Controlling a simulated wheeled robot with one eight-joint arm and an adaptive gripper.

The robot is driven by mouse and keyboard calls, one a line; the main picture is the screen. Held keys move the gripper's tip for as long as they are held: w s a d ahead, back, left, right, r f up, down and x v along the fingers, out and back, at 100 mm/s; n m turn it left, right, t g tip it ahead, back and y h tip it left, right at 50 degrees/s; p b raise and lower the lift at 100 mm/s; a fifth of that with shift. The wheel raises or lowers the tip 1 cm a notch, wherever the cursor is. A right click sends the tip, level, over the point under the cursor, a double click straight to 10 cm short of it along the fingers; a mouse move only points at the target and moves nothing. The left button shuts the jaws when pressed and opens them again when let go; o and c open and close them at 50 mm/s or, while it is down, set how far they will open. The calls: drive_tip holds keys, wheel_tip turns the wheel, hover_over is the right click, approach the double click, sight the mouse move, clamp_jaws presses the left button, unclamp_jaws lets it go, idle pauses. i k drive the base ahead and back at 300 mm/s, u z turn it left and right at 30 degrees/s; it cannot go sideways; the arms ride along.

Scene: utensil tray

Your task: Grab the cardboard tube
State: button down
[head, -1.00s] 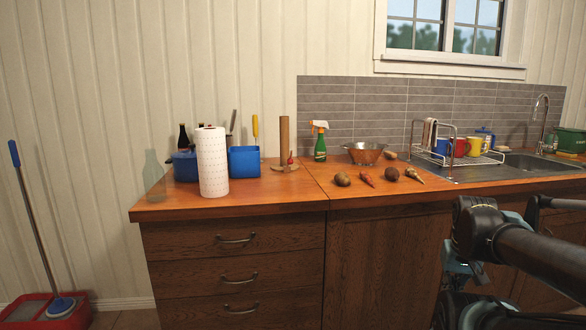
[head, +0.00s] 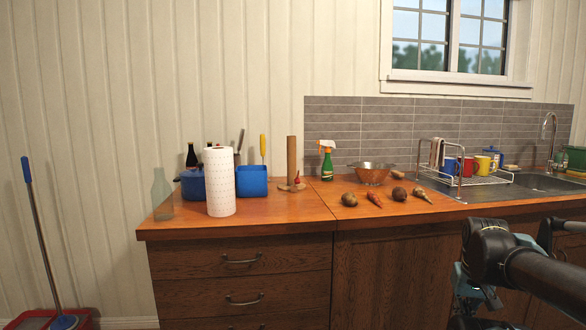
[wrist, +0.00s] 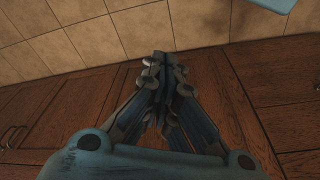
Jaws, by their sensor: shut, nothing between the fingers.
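The cardboard tube (head: 292,158) is a plain brown cylinder standing upright near the back of the wooden counter, just left of the grey tiled backsplash. A small wooden object (head: 291,187) with a reddish part sits at its foot; I cannot tell whether they touch. My gripper (wrist: 163,60) shows in the wrist view with its fingers together and nothing between them. It points at cabinet fronts and a tiled floor, well away from the tube. My arm is at the lower right of the head view, and the tube is not in the wrist view.
A paper towel roll (head: 220,182), blue containers (head: 252,181) and a clear bottle (head: 162,192) stand left of the tube. Right of it are a spray bottle (head: 327,162), a colander (head: 371,174), several vegetables (head: 374,198) and a dish rack (head: 462,176). The counter front is mostly clear.

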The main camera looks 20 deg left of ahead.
sight(291, 141)
drive_tip(key=z, duration=1.35)
drive_tip(key=k, duration=1.35)
drive_tip(key=u, duration=1.2)
drive_tip(key=i, duration=1.05)
